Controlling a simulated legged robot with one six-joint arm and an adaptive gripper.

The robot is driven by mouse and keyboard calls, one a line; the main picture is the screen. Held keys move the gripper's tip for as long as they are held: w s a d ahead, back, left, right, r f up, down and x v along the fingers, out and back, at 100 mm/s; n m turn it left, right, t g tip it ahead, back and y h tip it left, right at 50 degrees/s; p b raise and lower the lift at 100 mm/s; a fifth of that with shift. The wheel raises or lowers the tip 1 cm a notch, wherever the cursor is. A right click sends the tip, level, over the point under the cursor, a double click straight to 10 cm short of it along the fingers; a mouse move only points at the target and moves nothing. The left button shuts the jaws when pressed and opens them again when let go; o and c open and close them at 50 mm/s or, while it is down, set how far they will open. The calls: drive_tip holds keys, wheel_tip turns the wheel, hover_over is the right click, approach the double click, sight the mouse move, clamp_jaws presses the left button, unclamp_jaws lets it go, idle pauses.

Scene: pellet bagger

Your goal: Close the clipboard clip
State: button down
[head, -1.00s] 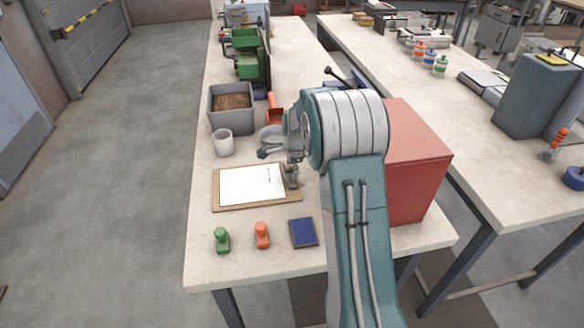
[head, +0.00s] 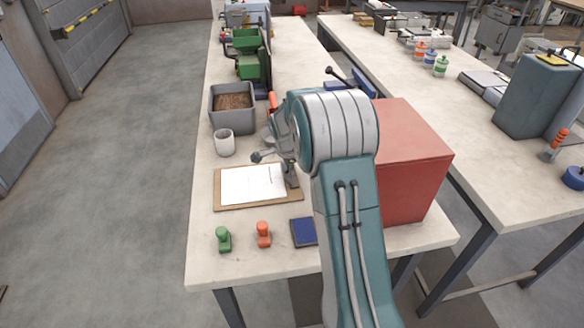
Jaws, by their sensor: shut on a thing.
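The clipboard (head: 224,202) lies on the near part of the bench, a brown board with a white sheet on it. Its clip (head: 290,178) is a grey metal part at the board's right edge, partly hidden by my arm. A thin grey bar with a dark rounded end (head: 257,157) sticks out to the left above the sheet; whether it belongs to the clip is hard to tell. My gripper (head: 278,153) is right above the clip and shut on it. My forearm hides most of the fingers and the exact contact.
A green stamp (head: 223,240), an orange stamp (head: 263,235) and a blue pad (head: 303,232) lie in front of the clipboard. A white cup (head: 225,142) and a grey bin (head: 226,111) stand behind. A red box (head: 415,160) stands close to the arm's right.

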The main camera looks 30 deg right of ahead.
sight(286, 174)
drive_tip(key=h, duration=0.1)
drive_tip(key=a+h, duration=0.1)
drive_tip(key=h, duration=0.1)
drive_tip(key=a+g+h, duration=0.1)
drive_tip(key=shift+w+f+n, duration=0.25)
drive_tip(key=shift+w+n, duration=0.1)
drive_tip(key=shift+n, duration=0.05)
drive_tip(key=shift+w+a+f+g+h, duration=0.1)
drive_tip(key=shift+a+f+g+h, duration=0.15)
drive_tip(key=shift+h, duration=0.75)
drive_tip(key=shift+w+a+f+g+h, duration=0.15)
drive_tip(key=shift+a+h, duration=0.1)
drive_tip(key=shift+h, duration=0.75)
drive_tip(key=shift+s, duration=0.1)
drive_tip(key=shift+c, duration=2.4)
unclamp_jaws()
drive_tip(key=shift+a, duration=0.1)
drive_tip(key=shift+r, duration=0.1)
drive_tip(key=v, duration=1.2)
drive_tip(key=shift+a, duration=0.1)
